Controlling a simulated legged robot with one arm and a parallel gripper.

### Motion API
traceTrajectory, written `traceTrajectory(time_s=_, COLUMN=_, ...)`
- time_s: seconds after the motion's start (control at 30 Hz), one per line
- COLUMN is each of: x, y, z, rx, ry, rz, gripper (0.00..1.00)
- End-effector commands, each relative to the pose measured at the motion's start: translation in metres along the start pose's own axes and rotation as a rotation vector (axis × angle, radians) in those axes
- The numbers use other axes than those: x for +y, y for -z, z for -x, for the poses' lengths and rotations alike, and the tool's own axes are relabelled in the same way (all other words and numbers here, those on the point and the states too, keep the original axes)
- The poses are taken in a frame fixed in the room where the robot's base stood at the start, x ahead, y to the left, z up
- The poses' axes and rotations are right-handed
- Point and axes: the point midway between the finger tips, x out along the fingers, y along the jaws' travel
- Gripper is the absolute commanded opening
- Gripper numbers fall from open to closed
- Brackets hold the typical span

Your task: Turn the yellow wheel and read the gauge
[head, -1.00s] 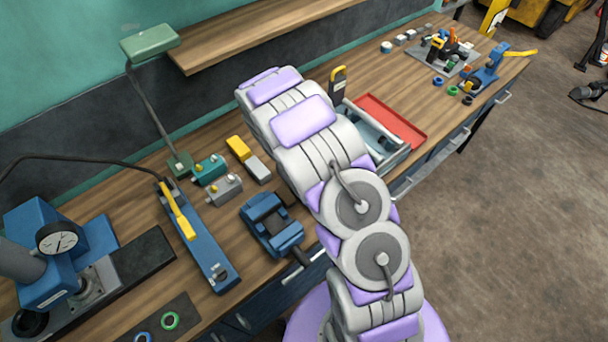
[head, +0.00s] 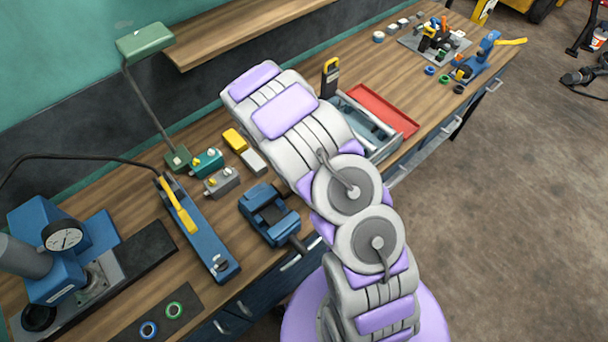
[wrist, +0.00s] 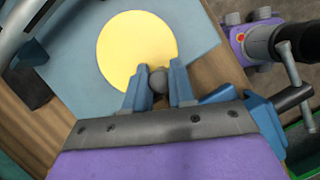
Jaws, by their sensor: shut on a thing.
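The yellow wheel (wrist: 135,45) shows in the wrist view as a flat yellow disc on a blue-grey surface. A small round grey knob (wrist: 158,80) is at its lower edge. My gripper (wrist: 160,85) has its two blue fingers on either side of the knob and is shut on it. In the head view my arm hides my gripper and the wheel. A round dial gauge (head: 64,236) with a white face and dark needle sits on a blue machine (head: 55,275) at left; its markings are too small to read.
A blue vise (head: 268,213) and a blue bar tool with a yellow handle (head: 198,228) stand on the wooden bench. A green lamp (head: 145,40), a red tray (head: 385,108) and small boxes (head: 221,181) are around my arm. Open floor (head: 520,200) lies to the right.

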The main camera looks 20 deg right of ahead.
Motion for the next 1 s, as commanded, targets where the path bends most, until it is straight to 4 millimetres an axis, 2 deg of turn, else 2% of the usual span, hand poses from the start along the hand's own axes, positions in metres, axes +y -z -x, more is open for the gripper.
traceTrajectory(time_s=0.17, x=0.002, y=-0.001, z=0.001, rx=0.000, ry=-0.003, rz=0.000, gripper=0.00)
traceTrajectory(time_s=0.2, x=0.002, y=-0.001, z=0.001, rx=0.000, ry=-0.003, rz=0.000, gripper=0.25)
traceTrajectory(time_s=0.47, x=0.001, y=0.000, z=0.001, rx=-0.001, ry=-0.002, rz=-0.001, gripper=0.50)
traceTrajectory(time_s=0.77, x=0.001, y=0.002, z=0.004, rx=-0.002, ry=-0.002, rz=-0.001, gripper=0.50)
traceTrajectory(time_s=0.87, x=0.001, y=0.001, z=0.013, rx=-0.003, ry=-0.004, rz=-0.002, gripper=0.50)
traceTrajectory(time_s=1.0, x=0.001, y=0.002, z=0.036, rx=-0.001, ry=-0.005, rz=-0.002, gripper=0.50)
